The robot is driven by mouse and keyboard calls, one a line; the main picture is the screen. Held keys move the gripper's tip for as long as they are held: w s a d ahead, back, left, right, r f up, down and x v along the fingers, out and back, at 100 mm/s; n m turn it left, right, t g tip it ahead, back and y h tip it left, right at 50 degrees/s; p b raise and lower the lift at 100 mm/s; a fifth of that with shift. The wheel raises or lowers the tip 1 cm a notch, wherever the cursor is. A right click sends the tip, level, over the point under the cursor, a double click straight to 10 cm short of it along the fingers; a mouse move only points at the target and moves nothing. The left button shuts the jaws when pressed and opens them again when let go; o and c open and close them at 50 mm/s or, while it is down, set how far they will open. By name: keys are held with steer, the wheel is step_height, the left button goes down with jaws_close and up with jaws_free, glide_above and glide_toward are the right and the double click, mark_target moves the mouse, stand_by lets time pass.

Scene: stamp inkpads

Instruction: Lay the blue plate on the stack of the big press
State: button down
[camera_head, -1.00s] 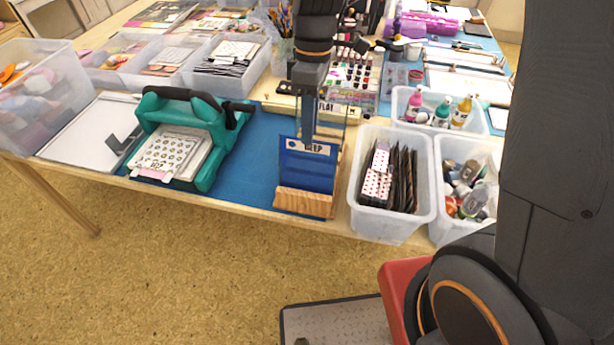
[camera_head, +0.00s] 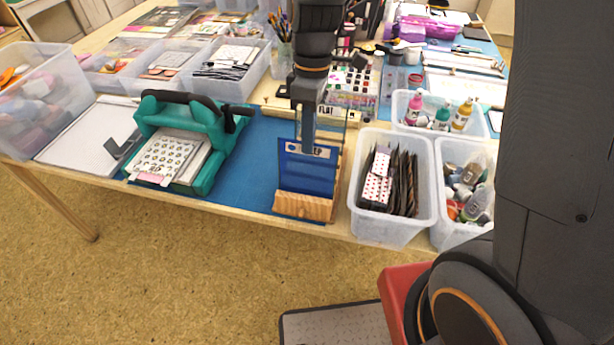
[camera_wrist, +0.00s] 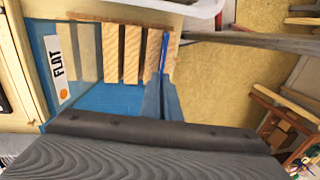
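The blue plate (camera_head: 308,173) stands upright in a slotted wooden rack (camera_head: 303,206) at the table's front edge.
A clear bin of dark sleeves (camera_head: 352,215) stands close right of the rack, with another bin (camera_head: 440,235) beyond. A block labelled FLAT (camera_head: 345,112) lies behind the rack. Blue mat (camera_head: 250,170) is bare between press and rack. An open-top clear bin (camera_head: 262,62) stands behind the press.

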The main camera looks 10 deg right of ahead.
step_height(320, 180, up, 7)
steer(key=w+p, duration=0.1)
steer(key=p, duration=0.4)
steer(key=shift+w+d+r+p, duration=0.15)
steer(key=shift+d+r+p, duration=0.1)
steer(key=shift+p, duration=0.15)
